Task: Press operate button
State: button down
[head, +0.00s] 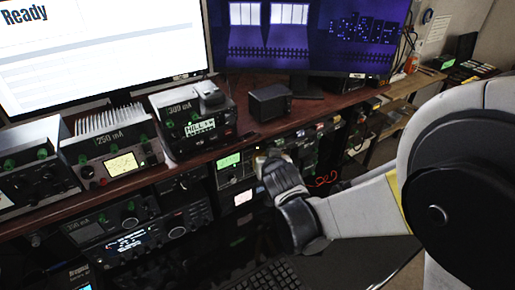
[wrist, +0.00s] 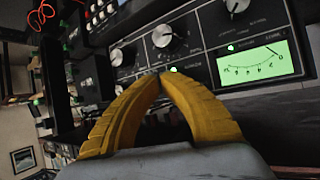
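My gripper (wrist: 163,76) shows in the wrist view with its two yellow fingers curving together and their tips meeting; nothing shows between them. The tips are in front of a black radio panel (wrist: 205,75), just left of a small green-lit button (wrist: 175,70) with a white label beside it. I cannot read the label surely or tell whether the tips touch the panel. In the head view my gripper (head: 260,163) reaches to the front of the same rack of equipment, right of a green display (head: 229,161), and its hand hides part of the panel.
The panel has silver knobs (wrist: 167,35), a second small green light (wrist: 230,48) and a lit green meter (wrist: 256,62). In the head view several radios (head: 114,150) stand left on the wooden shelf, below two monitors. A keyboard (head: 268,277) lies below my gripper.

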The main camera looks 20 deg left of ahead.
jog(key=shift+a, duration=0.1)
dwell(0.3)
jog(key=shift+w+a, duration=0.25)
jog(key=shift+w, duration=0.05)
dwell(0.5)
jog(key=shift+w+a+r, duration=0.25)
jog(key=shift+a+r, duration=0.1)
jog(key=shift+a, duration=0.05)
dwell(0.8)
jog(key=shift+s+d+f+b, duration=0.2)
jog(key=shift+d+b, duration=0.1)
jog(key=shift+b, duration=0.05)
dwell(0.3)
jog(key=s+d, duration=0.1)
jog(key=d, duration=0.1)
jog(key=s+d, duration=0.2)
jog(key=shift+s+f+b, duration=0.15)
jog(key=shift+s+b, duration=0.05)
jog(key=shift+b, duration=0.1)
